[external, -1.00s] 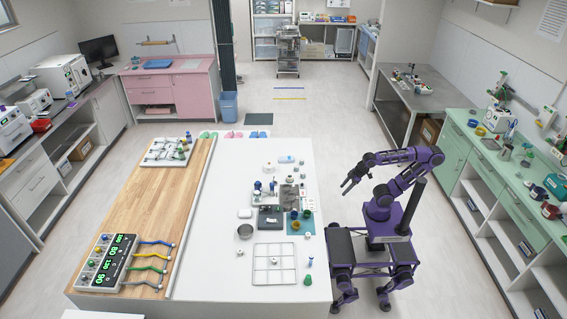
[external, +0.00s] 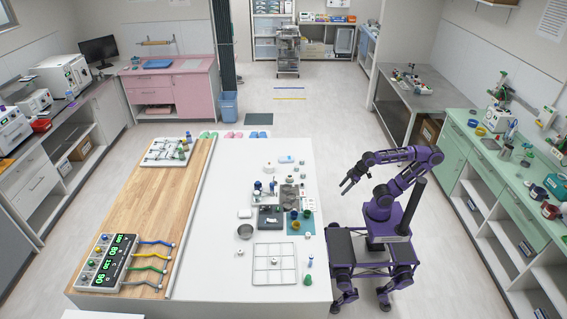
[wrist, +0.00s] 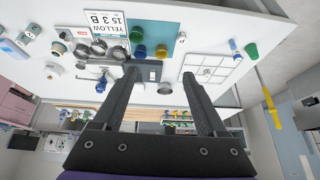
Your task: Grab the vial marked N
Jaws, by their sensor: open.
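My gripper (external: 346,187) is open and empty, raised in the air just right of the white table (external: 205,265); its two dark fingers also show in the wrist view (wrist: 158,78). No letter N can be read in either view, so I cannot tell which vial is the marked one.
Yellow and green jars (wrist: 138,52) stand on a teal mat (external: 305,228). A white grid tray (external: 274,278), a metal bowl (external: 245,231) and a green cone (external: 308,280) are nearby. A wooden board (external: 140,235) covers the left side.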

